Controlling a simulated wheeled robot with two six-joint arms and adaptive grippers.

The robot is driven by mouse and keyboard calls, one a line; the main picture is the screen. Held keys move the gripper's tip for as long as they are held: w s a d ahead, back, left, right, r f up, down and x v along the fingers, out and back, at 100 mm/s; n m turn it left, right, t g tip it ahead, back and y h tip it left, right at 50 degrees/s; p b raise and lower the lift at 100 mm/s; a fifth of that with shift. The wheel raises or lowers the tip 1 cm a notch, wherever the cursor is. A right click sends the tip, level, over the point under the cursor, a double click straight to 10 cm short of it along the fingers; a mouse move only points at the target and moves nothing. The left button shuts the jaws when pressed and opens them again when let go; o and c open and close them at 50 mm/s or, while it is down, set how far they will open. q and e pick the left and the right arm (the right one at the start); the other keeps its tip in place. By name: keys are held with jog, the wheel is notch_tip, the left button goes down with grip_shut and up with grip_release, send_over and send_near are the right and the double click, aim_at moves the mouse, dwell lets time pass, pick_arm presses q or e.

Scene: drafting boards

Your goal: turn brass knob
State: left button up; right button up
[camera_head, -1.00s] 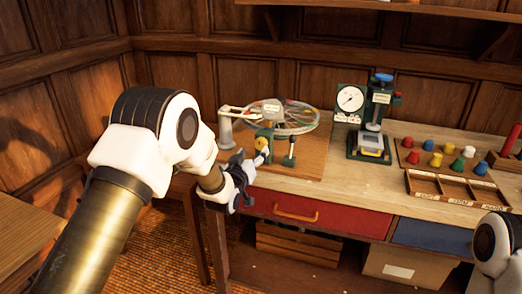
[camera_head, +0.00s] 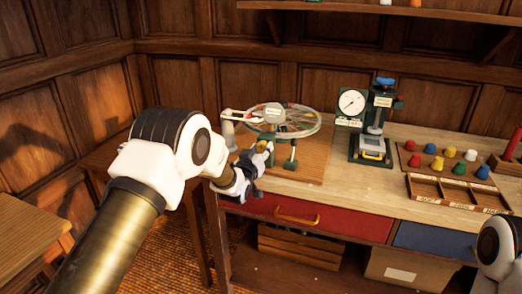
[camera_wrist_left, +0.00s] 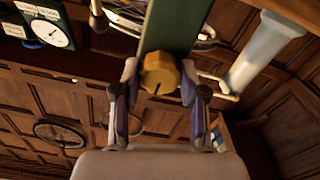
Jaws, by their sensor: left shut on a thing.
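The brass knob (camera_wrist_left: 159,75) is a yellow round knob with a dark mark on its face. It sits on a green upright post (camera_wrist_left: 172,25) in the left wrist view. My left gripper (camera_wrist_left: 160,80) has one finger on each side of it and is shut on it. In the head view, my left gripper (camera_head: 262,156) is at the front of the spoked wheel stand and hides most of the knob. The spoked wheel (camera_head: 300,119) lies flat above the wooden board. My right gripper is not in view; only part of my right arm shows at lower right.
A green press with a white dial (camera_head: 351,103) stands right of the wheel. Coloured pegs on a board (camera_head: 452,159) and a sectioned wooden tray (camera_head: 455,191) are farther right. A grey-white post (camera_head: 226,131) stands close left of my gripper. Red and blue drawers are below.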

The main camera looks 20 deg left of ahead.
pick_arm(q)
jog(key=shift+f+m+b, duration=0.15)
jog(key=shift+m+b, duration=0.55)
jog(key=shift+m, duration=0.3)
jog(key=m+b, duration=0.2)
jog(key=m, duration=0.1)
jog(key=m+b, duration=0.1)
jog(key=m, duration=0.3)
jog(key=shift+b, duration=0.3)
jog(key=m+b, duration=0.1)
jog(key=m, duration=0.2)
jog(key=shift+m, duration=0.3)
jog(key=m+b, duration=0.2)
jog(key=m, duration=0.1)
jog(key=shift+m, duration=0.4)
jog(key=m+b, duration=0.1)
jog(key=m, duration=0.2)
jog(key=shift+m, duration=0.3)
jog(key=m+b, duration=0.1)
jog(key=m, duration=0.2)
jog(key=shift+m+b, duration=0.45)
jog(key=shift+m, duration=1.35)
